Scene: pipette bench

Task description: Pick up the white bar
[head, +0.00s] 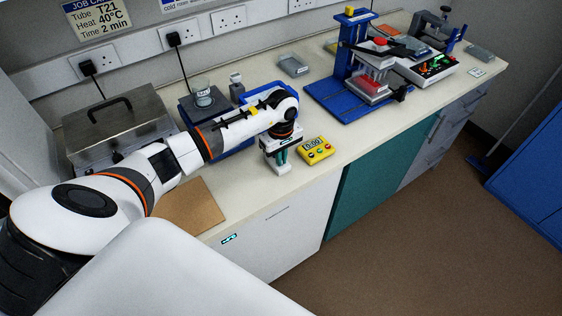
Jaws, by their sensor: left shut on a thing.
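My left gripper (279,160) points down over the front part of the bench, just left of the yellow timer. It is shut on a small white piece (277,169) low at its fingertips, which looks like the white bar. The fingers and the gripper body hide most of this piece. I cannot tell whether it touches the bench top. My right gripper is not in view.
A yellow timer (315,151) stands close to the right of the gripper. A blue tray (238,148) lies partly behind my arm. A metal lidded bath (118,128), a beaker (203,95) and a blue press stand (352,100) stand further back. The bench front edge is near.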

